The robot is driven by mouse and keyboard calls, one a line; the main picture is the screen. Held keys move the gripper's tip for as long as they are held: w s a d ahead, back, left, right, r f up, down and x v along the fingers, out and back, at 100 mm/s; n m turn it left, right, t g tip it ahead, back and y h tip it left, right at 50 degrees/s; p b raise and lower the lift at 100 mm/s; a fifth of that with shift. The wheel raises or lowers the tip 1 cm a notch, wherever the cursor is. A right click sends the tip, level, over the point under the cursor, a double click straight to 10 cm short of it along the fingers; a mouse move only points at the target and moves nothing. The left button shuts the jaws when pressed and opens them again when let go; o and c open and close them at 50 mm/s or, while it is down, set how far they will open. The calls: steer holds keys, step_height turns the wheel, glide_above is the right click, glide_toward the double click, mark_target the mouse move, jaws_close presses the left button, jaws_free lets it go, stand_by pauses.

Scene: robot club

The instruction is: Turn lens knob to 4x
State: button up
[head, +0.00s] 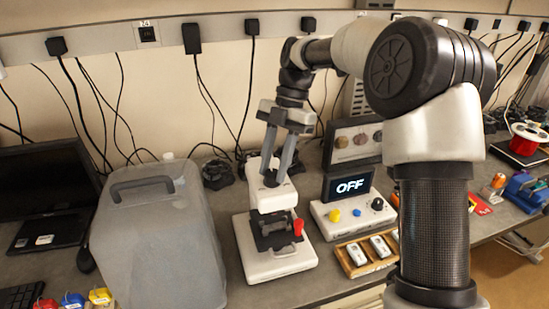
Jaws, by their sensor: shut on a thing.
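A white microscope-like device (283,262) with a dark stage and a red knob (298,227) on its right side stands on the grey bench. My gripper (276,178) comes down on the white head (272,198) of this device from above. Its two grey fingers are shut on the lens knob, a small dark part at the top of the head. The fingers mostly hide this knob, and its markings and setting are too small to read.
A display (348,185) reading OFF sits on a white control box (350,217) to the right. A wooden tray (352,268) of small white items lies in front of it. A large translucent grey case (160,240) stands close on the left. My arm covers the right middle.

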steer(key=shift+w+n+h+p, duration=0.1)
steer(key=shift+n+h+p, duration=0.25)
steer(key=shift+n, duration=0.35)
steer(key=o, duration=1)
steer(key=p+v, duration=0.1)
steer(key=v, duration=1.1)
steer(key=shift+w+p, duration=0.15)
steer(key=shift+p, duration=0.25)
